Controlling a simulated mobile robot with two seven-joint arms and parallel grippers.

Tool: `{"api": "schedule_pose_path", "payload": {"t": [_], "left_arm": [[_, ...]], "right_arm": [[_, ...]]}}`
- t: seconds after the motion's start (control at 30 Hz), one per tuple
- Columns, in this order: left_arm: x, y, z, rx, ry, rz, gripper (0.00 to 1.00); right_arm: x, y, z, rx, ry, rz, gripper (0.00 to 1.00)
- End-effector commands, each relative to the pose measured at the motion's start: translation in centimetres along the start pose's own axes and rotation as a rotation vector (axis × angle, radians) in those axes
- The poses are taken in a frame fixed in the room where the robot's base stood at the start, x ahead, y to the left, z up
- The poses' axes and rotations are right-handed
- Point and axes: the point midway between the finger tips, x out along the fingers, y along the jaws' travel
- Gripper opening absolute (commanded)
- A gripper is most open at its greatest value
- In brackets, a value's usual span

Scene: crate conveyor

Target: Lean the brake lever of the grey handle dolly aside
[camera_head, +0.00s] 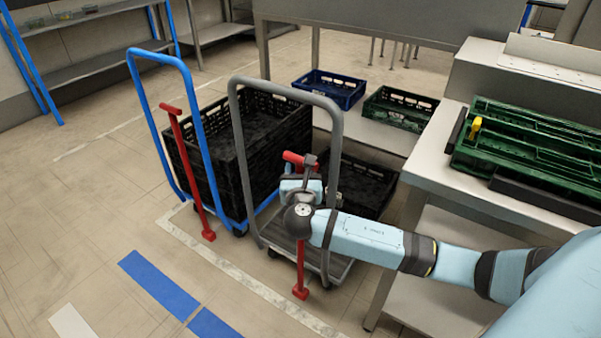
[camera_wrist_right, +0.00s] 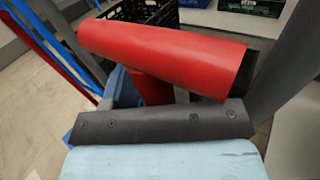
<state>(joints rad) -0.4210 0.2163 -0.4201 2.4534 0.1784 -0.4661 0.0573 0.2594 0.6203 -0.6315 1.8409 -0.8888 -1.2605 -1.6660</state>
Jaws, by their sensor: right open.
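The grey handle dolly has a tall grey hoop handle (camera_head: 238,135) and a low platform (camera_head: 335,268). Its red brake lever (camera_head: 300,272) stands about upright at the near end, with its middle hidden behind my right gripper. My right gripper (camera_head: 304,172) is open, right at the lever's red crossbar. In the right wrist view the crossbar (camera_wrist_right: 160,58) lies close across the picture, with its red stem (camera_wrist_right: 152,88) below. The fingers are not clear there, so I cannot tell whether they touch the lever. My left gripper is not in view.
A blue handle dolly (camera_head: 137,75) with its own red lever (camera_head: 186,165) and a black crate (camera_head: 215,165) stands close on the left. A metal table (camera_head: 425,165) with green crates (camera_head: 530,140) is at right. Floor at front left is open.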

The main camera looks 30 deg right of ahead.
Motion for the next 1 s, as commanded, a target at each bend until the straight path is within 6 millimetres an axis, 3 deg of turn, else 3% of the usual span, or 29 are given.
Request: {"api": "schedule_pose_path", "payload": {"t": [0.07,0.2,0.3,0.53,0.73,1.0], "left_arm": [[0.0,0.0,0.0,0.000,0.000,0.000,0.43],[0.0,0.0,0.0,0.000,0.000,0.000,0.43],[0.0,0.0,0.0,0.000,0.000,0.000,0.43],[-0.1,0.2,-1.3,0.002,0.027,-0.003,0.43],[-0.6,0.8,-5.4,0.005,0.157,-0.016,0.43],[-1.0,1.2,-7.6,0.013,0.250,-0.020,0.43]], "right_arm": [[0.0,0.0,0.0,0.000,0.000,0.000,0.49],[0.0,0.0,0.0,0.000,0.000,0.000,0.17],[0.0,0.0,0.0,0.000,0.000,0.000,0.00],[0.7,1.0,0.2,-0.016,0.012,-0.002,0.00],[3.6,5.3,0.1,-0.086,0.061,-0.003,0.00],[6.6,9.8,-1.4,-0.170,0.116,-0.002,0.00]]}}
